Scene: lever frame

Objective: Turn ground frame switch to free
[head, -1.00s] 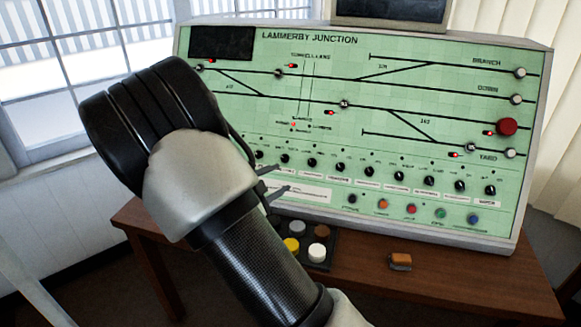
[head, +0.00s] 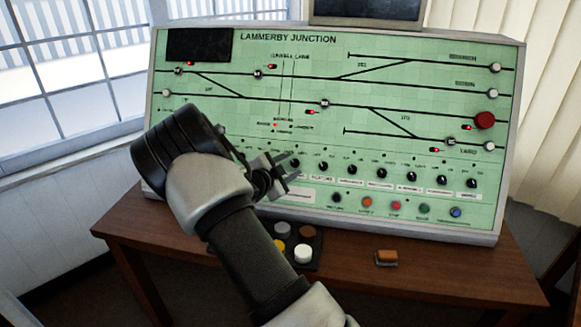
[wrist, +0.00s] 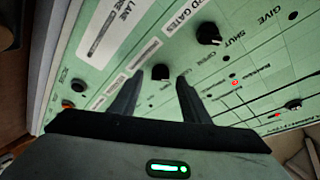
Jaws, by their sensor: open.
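The green signal panel (head: 338,110), titled Lammerby Junction, carries a row of black rotary knobs along its lower part. The labels under them are too small to read in the head view, so I cannot tell which is the ground frame switch. My gripper (head: 289,171) is open, with its fingers in front of the left part of the knob row, hiding some of it. In the wrist view, one black knob (wrist: 160,72) shows between and beyond the open fingertips, not gripped. Another knob (wrist: 208,33) is up and right, beside lettering reading "RD GATES", "OPEN" and "SHUT".
Below the knobs is a row of coloured buttons (head: 396,205). On the wooden table (head: 440,275) lie a small orange-brown block (head: 386,258) and a dark tray with round coloured caps (head: 303,253).

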